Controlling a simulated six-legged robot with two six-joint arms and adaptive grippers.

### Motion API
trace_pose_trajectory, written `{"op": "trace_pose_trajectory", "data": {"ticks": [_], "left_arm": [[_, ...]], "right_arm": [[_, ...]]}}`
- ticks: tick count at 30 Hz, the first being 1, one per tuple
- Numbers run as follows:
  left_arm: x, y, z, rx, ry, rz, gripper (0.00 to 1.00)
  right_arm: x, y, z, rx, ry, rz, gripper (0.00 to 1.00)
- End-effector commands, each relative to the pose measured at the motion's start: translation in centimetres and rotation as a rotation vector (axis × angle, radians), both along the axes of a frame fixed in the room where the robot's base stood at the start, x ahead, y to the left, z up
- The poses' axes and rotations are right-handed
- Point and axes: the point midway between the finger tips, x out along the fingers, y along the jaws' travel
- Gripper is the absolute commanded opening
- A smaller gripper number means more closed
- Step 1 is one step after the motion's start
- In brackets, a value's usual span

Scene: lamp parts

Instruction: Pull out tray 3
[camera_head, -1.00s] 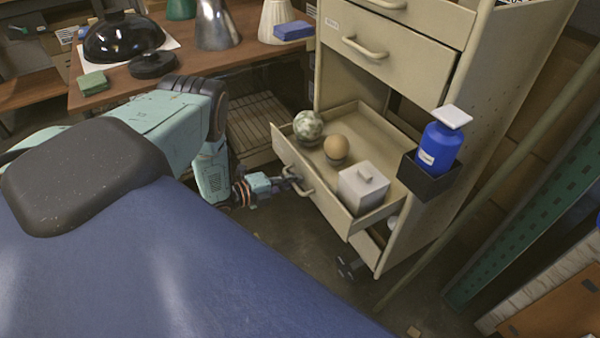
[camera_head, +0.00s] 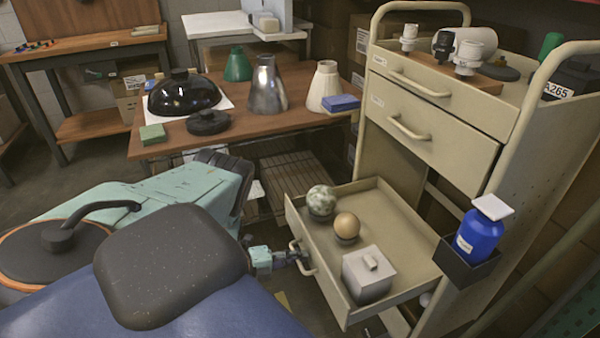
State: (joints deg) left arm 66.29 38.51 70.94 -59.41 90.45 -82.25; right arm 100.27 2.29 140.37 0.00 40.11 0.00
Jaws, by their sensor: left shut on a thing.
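Tray 3 appears to be the open beige drawer (camera_head: 400,222), the third one down in the metal cabinet. It stands well out from the cabinet. It holds a mottled green-white ball (camera_head: 321,198), a tan ball (camera_head: 347,224) and a light grey lidded box (camera_head: 368,272). My left gripper (camera_head: 299,254) is at the drawer's front, shut on its curved handle (camera_head: 306,266). The fingers are small and partly hidden there. My right gripper is not in view.
The two drawers above (camera_head: 430,130) are closed. A blue bottle (camera_head: 480,230) sits in a black holder on the cabinet's side. A wooden table (camera_head: 240,128) with lamp shades and a black dome (camera_head: 184,95) stands behind my left arm. Lamp parts lie on the cabinet top.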

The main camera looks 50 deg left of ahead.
Motion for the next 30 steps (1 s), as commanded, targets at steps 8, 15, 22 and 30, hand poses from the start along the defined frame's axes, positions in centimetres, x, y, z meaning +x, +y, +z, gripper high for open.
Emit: {"op": "trace_pose_trajectory", "data": {"ticks": [8,15,22,30], "left_arm": [[0.1,0.1,0.2,0.001,-0.005,0.003,0.19],[0.0,0.1,0.1,0.001,-0.001,0.002,0.19],[-2.3,1.2,0.5,0.002,0.000,0.006,0.19],[-7.3,3.3,1.7,0.002,0.000,0.007,0.19]], "right_arm": [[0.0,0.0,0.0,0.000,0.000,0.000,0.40],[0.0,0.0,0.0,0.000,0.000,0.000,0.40],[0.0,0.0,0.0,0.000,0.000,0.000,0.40],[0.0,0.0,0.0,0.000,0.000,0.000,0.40]]}}
